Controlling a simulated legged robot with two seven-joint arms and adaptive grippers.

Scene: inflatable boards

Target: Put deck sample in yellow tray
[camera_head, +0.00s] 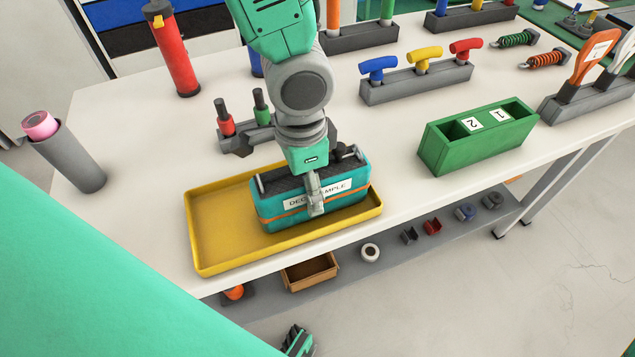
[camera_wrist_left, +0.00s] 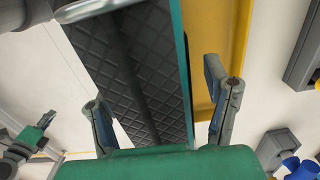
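The deck sample (camera_head: 335,210) is a teal block with an orange stripe, a white label and a dark textured top. It sits within the right part of the yellow tray (camera_head: 215,256); whether its underside rests flat is hidden. My left gripper (camera_head: 314,198) is over the sample's middle, one finger showing in front of its labelled side. In the left wrist view, the sample's dark textured face (camera_wrist_left: 140,70) lies between the two spread fingers, with gaps beside it. The tray (camera_wrist_left: 220,30) shows at right there.
A green box with slots 1 and 2 (camera_head: 478,142) and a rack of coloured handles (camera_head: 415,82) stand to the right. A grey holder (camera_head: 75,160) and a red cylinder (camera_head: 175,55) stand at left. The table's front edge is close to the tray.

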